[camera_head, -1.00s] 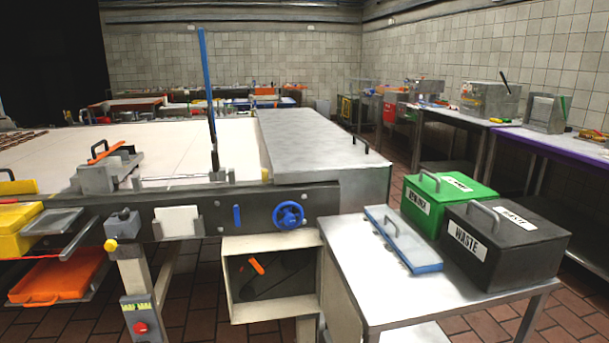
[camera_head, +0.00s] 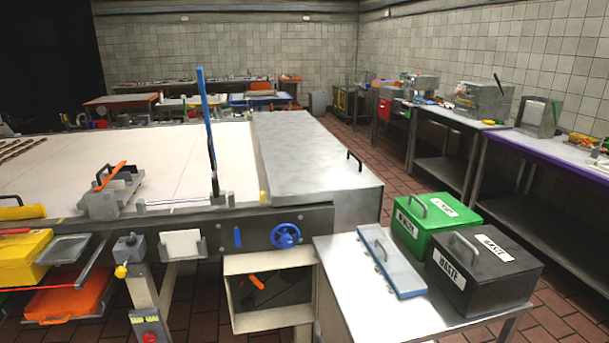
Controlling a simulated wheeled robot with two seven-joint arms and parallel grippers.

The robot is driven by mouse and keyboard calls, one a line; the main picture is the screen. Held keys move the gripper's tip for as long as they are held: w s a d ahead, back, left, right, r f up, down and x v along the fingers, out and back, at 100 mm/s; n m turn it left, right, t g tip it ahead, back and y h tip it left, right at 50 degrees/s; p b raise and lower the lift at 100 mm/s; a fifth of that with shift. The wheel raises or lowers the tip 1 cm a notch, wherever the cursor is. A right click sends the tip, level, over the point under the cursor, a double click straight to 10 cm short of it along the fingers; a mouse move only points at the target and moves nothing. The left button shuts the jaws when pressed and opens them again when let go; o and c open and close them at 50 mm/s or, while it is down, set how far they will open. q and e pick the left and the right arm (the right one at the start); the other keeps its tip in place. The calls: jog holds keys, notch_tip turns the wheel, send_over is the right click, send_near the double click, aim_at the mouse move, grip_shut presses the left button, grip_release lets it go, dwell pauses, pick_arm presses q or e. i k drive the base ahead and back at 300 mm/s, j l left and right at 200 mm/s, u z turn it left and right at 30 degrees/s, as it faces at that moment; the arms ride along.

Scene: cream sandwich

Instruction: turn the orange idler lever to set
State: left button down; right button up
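A small orange lever (camera_head: 257,281) sits inside an open-fronted cream housing (camera_head: 229,297) below the conveyor, left of the small metal table. It slants from upper left to lower right in front of a dark belt shape. Its setting marks are too small to read. Another orange bar (camera_head: 111,174) lies slanted on a grey block on the conveyor's near left edge. Neither of my grippers is in view, and nothing touches either orange part.
A blue handwheel (camera_head: 285,236) is on the conveyor frame above the housing. The metal table (camera_head: 370,302) holds a blue-edged tray (camera_head: 391,262), a green bin (camera_head: 434,221) and a black waste bin (camera_head: 484,269). Yellow (camera_head: 24,262) and orange bins are at left. Tiled floor shows between.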

aim_at(252, 277)
jog(key=k+l+u, duration=0.1)
jog(key=l, duration=0.3)
jog(key=k+l, duration=0.1)
jog(key=l, duration=0.3)
jog(key=k+l+u, duration=0.15)
jog(key=l, duration=0.25)
jog(key=k+l+u, duration=0.2)
jog(key=k+l, duration=0.15)
jog(key=l, duration=0.3)
jog(key=k+l+u, duration=0.2)
jog(key=k+l, duration=0.15)
jog(key=l, duration=0.25)
jog(key=k+l+u, duration=0.2)
jog(key=k+l, duration=0.2)
jog(key=i+j+z, duration=0.1)
jog(key=i, duration=0.4)
jog(key=i+j+z, duration=0.1)
jog(key=i+j, duration=0.15)
jog(key=i, duration=0.2)
jog(key=i+j+z, duration=0.1)
jog(key=i+j, duration=0.15)
jog(key=i, duration=0.2)
jog(key=i+j+z, duration=0.1)
jog(key=i+j, duration=0.15)
jog(key=i, duration=0.2)
